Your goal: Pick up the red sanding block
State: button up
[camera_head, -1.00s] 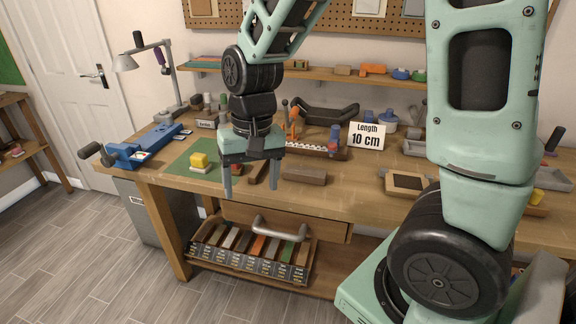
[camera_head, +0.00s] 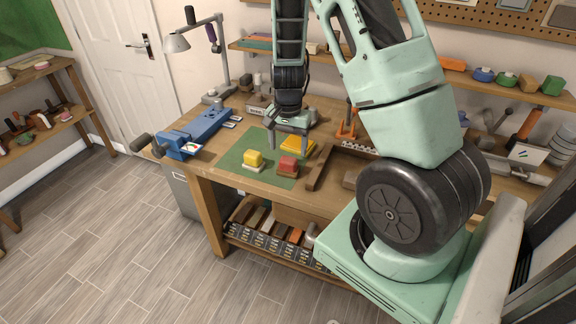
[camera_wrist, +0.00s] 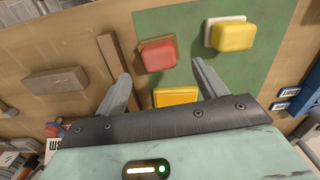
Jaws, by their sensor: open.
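The red sanding block (camera_head: 288,164) lies near the right edge of the green mat (camera_head: 233,155) on the workbench, to the right of a yellow block (camera_head: 254,157) on a pale base. In the wrist view the red block (camera_wrist: 158,54) lies beyond the fingertips, between their lines and nearer the left one, with the yellow block (camera_wrist: 233,36) at upper right. My gripper (camera_head: 288,146) is open and empty, above the mat's back right part. It also shows in the wrist view (camera_wrist: 162,75). A flat yellow item (camera_wrist: 175,96) shows between the fingers.
A brown strip (camera_wrist: 112,62) and a brown block (camera_wrist: 56,83) lie beside the red block. A blue vise (camera_head: 205,130) and a lamp (camera_head: 178,43) stand at the bench's left end. An orange item (camera_head: 347,126) stands behind to the right.

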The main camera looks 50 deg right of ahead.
aim_at(288, 159)
jog(key=shift+f+p, duration=0.85)
jog(key=shift+f, duration=2.2)
jog(key=shift+c, duration=0.3)
jog(key=c, duration=1)
